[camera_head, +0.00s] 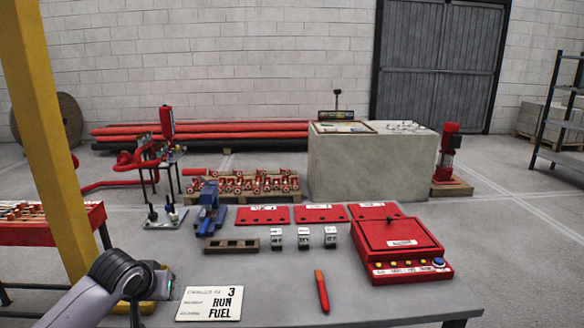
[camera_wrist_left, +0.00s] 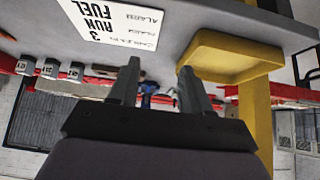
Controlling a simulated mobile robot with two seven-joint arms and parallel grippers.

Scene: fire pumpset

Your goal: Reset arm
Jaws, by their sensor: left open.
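My left arm comes in at the bottom left of the head view, and its gripper (camera_head: 163,283) is above the table's left front corner, beside the white "3 RUN FUEL" card (camera_head: 209,303). In the left wrist view the gripper (camera_wrist_left: 160,85) has its two dark fingers apart with nothing between them. The card (camera_wrist_left: 118,25) lies beyond the fingers there, and a yellow tray (camera_wrist_left: 222,75) is close by the right-hand finger. My arm partly hides that tray in the head view. My right gripper is in neither view.
The grey table (camera_head: 270,290) carries a red control box (camera_head: 400,245), an orange-handled tool (camera_head: 322,291), several small white-topped blocks (camera_head: 304,238), a brown slotted block (camera_head: 231,246), a blue vise (camera_head: 209,212) and red plates (camera_head: 320,213). A yellow post (camera_head: 50,130) rises at the left.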

